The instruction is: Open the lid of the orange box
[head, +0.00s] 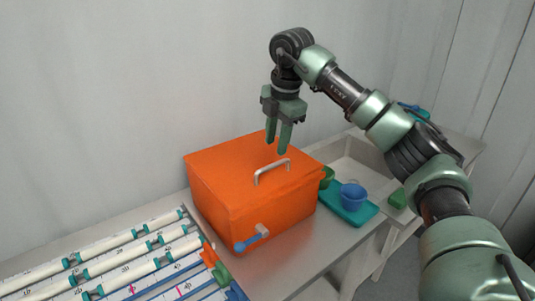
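The orange box (237,198) stands on the grey counter with its lid (232,160) shut. A metal bar handle (272,166) sits on the lid, near its front right part. A lever with a blue grip (250,240) is on the front face of the box. My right gripper (278,147) points down above the lid, just behind the handle in the picture. Its two green fingers are apart with nothing between them. It seems to be clear of the handle, though the exact height above the lid is hard to judge. My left gripper is not in view.
A rack of white tubes (130,262) with teal clips lies left of the box. A teal tray (358,215) with a blue cup (353,196) stands to its right, beside a green cup (327,177). A sink basin lies behind. The counter in front right is bare.

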